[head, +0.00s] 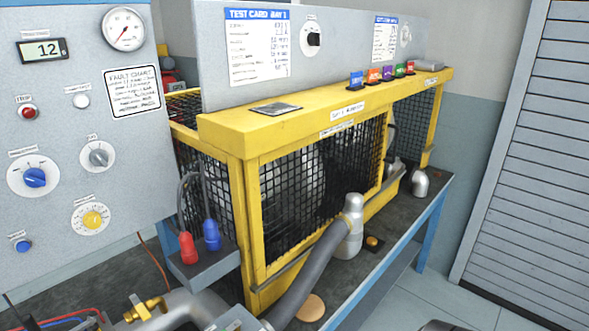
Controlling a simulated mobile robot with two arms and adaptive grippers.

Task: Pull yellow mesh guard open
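The yellow mesh guard (254,225) is a yellow frame with black wire mesh (350,150) along the front of the bench enclosure, below a thick yellow top rail (300,118). A large rounded grey housing shows dimly behind the mesh. The front panel looks in line with the enclosure; whether it is slightly ajar I cannot tell. A second mesh section (412,125) is at the far right end, with pipework showing between the two. Neither gripper is visible in the head view.
A grey hose (312,278) runs up to a silver elbow (350,230) in front of the guard. Red (187,248) and blue (211,235) connectors stand at its left. A control panel (80,130) fills the left. Open floor lies right, before a shutter (525,160).

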